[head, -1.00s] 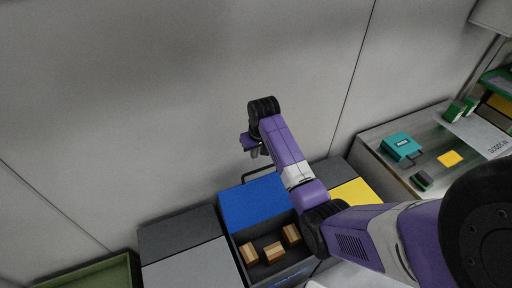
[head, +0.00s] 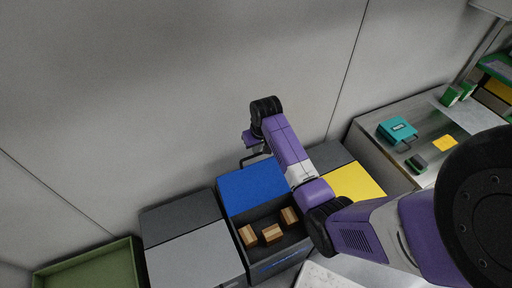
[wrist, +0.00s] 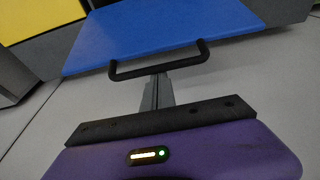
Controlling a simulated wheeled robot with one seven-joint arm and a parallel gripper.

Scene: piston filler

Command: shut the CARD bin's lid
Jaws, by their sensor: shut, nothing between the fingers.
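The bin with the blue lid (head: 254,188) stands among the bins along the wall. Its lid is open, tilted back, and the front of the bin is uncovered, showing several brown blocks (head: 272,234) inside. Blue lettering on its front is too small to read. A black bar handle (wrist: 160,70) runs along the lid's far edge. My gripper (head: 252,148) is on the wall side of the lid, by the handle. In the wrist view its grey fingers (wrist: 157,82) are shut and empty, with their tips at the handle; I cannot tell whether they touch it.
A bin with a light grey lid (head: 195,255) stands to the left and one with a yellow lid (head: 355,183) to the right. A green tray (head: 85,270) lies at far left. A side counter at right holds a teal case (head: 397,130). The wall is close behind the bins.

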